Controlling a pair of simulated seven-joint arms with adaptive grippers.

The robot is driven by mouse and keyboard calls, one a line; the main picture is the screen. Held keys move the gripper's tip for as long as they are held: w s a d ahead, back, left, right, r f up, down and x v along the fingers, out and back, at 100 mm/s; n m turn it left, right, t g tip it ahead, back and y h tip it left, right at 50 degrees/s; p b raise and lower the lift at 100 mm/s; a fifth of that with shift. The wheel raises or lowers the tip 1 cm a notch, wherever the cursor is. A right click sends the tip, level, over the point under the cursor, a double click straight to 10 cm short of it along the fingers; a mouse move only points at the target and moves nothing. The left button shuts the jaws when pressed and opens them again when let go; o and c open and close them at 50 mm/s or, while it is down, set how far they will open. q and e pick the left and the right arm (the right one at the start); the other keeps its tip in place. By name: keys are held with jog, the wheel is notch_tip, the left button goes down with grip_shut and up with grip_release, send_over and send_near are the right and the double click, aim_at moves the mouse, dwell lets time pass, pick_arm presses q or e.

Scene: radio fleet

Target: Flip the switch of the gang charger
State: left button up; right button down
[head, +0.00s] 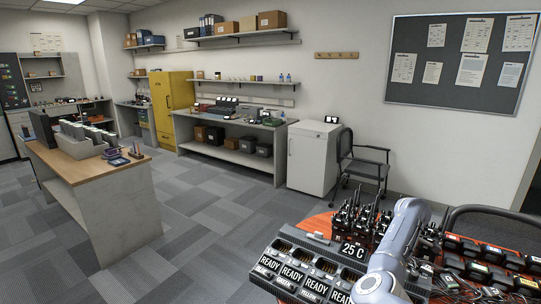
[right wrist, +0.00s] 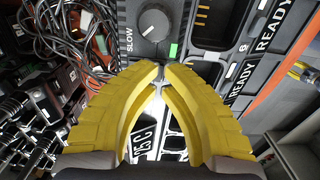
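The gang charger (head: 290,258) is a dark unit with several READY labels and a 25 C display, on the orange-topped table at the lower right of the head view. In the right wrist view, a grey dial (right wrist: 153,22) with a white pointer line sits on a dark panel marked SLOW, beside a small green patch (right wrist: 173,51). My right gripper (right wrist: 164,70) has yellow fingers with tips together, just below the dial in the picture. A small metallic part shows at the tips; I cannot tell whether they touch it. My left gripper is out of view.
Handheld radios (head: 352,216) stand behind the charger, and more units (head: 490,255) lie to its right. Tangled cables (right wrist: 75,35) lie left of the dial panel. Empty charging slots (right wrist: 212,18) are right of the dial.

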jog(key=shift+r, duration=2.7)
jog(key=shift+d, duration=0.1)
